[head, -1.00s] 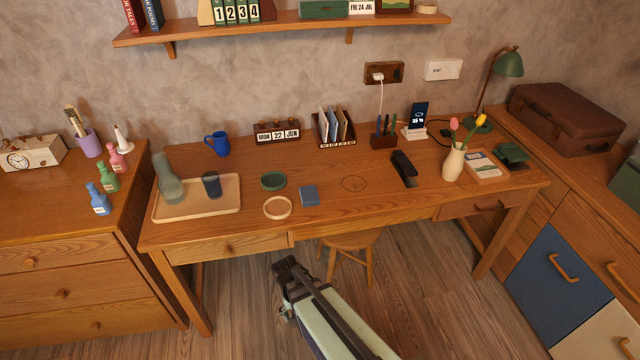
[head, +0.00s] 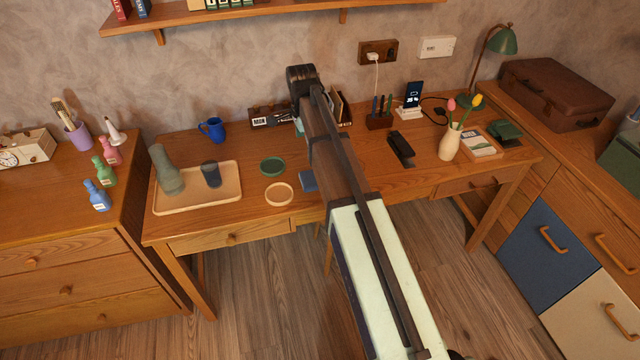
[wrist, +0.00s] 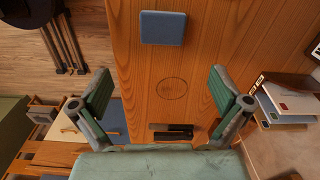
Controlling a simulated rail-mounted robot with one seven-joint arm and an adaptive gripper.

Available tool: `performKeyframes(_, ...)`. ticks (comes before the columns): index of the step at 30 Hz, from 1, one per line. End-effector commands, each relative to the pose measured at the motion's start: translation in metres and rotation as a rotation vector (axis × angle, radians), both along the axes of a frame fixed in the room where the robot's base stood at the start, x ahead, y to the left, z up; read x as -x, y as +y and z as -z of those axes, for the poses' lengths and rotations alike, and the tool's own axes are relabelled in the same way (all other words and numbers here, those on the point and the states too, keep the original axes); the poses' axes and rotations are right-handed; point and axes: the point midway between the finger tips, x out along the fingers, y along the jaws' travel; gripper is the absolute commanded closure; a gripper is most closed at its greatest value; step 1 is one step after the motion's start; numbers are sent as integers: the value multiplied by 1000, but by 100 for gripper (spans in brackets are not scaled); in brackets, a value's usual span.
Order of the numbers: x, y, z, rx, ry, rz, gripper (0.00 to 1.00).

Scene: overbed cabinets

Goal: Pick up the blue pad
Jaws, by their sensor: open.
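The blue pad (wrist: 163,28) is a small flat square lying on the wooden desk. It shows at the top of the wrist view, past my fingertips. In the head view the pad (head: 309,181) is partly hidden behind my arm. My gripper (wrist: 164,95) is open and empty in the wrist view, its two green-lined fingers spread wide above the desk. The pad is not between the fingers. In the head view my arm reaches over the desk and hides the fingers.
A pale ring coaster (head: 278,193) and a green round dish (head: 272,166) lie left of the pad. A tray (head: 225,196) holds a carafe and a cup. A letter rack (wrist: 285,100) stands near my right finger. A black object (head: 401,148) lies farther right.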

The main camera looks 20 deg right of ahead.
Motion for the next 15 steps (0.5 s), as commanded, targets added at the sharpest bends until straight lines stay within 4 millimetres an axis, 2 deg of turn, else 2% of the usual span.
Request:
performKeyframes(1, -8, -2, -8, -9, 2, 35, 0)
performKeyframes(3, -10, -4, -17, -17, 7, 71, 0)
performKeyframes(6, -10, -5, -18, -22, 13, 94, 0)
performKeyframes(11, -8, -5, 2, -22, 16, 96, 0)
performKeyframes(15, -8, -5, 29, -21, 16, 95, 0)
